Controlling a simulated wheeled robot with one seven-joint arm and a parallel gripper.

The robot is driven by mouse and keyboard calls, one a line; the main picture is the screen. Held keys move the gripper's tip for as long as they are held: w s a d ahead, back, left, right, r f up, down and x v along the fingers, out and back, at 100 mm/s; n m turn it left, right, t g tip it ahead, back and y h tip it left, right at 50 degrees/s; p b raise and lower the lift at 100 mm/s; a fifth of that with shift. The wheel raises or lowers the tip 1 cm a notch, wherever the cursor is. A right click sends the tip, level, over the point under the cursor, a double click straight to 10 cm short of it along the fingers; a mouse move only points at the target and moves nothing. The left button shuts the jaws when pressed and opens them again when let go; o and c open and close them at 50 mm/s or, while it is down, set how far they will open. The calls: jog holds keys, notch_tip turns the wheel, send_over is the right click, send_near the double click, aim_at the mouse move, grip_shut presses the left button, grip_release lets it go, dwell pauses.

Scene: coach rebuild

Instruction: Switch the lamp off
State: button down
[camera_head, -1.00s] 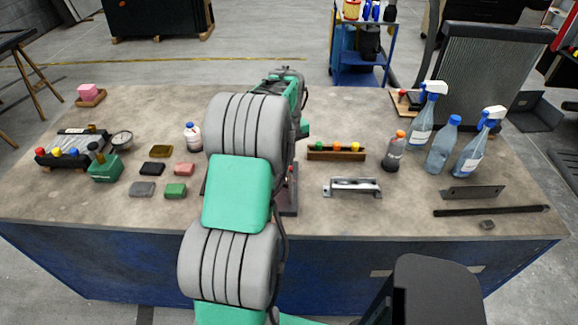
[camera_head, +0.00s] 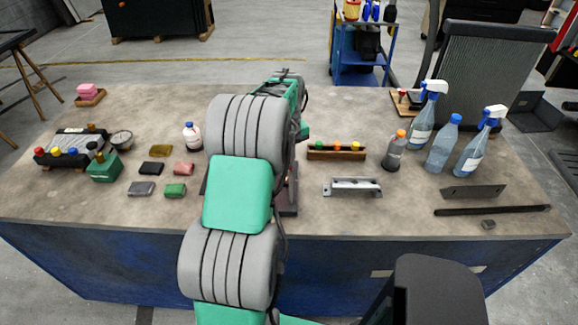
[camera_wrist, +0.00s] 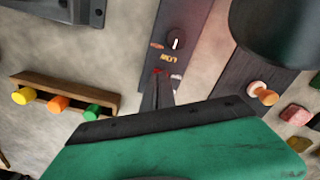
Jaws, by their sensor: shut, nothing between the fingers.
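In the wrist view a dark panel (camera_wrist: 177,25) carries a round black knob (camera_wrist: 174,40) with a white pointer line, and pale lettering beside it. My gripper (camera_wrist: 158,82) is shut and empty. Its fingertips are over the panel's near end, by a small red spot (camera_wrist: 157,71), short of the knob; I cannot tell whether they touch. A large dark rounded body (camera_wrist: 288,28) is at upper right; I cannot tell if it is the lamp. In the head view my arm hides my gripper and most of a dark plate (camera_head: 288,209).
A rack (camera_head: 337,156) with coloured pegs stands right of my arm, with a metal bracket (camera_head: 352,186) in front. Bottles (camera_head: 441,145) stand farther right. Small blocks (camera_head: 175,190) and a white bottle (camera_head: 192,136) are to the left. An orange-and-white piece (camera_wrist: 262,92) is right of my fingers.

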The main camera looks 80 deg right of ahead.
jog(key=shift+a+f, duration=0.1)
jog(key=shift+f, duration=0.35)
jog(key=shift+r+p, duration=2.05)
jog(key=shift+r, duration=1.5)
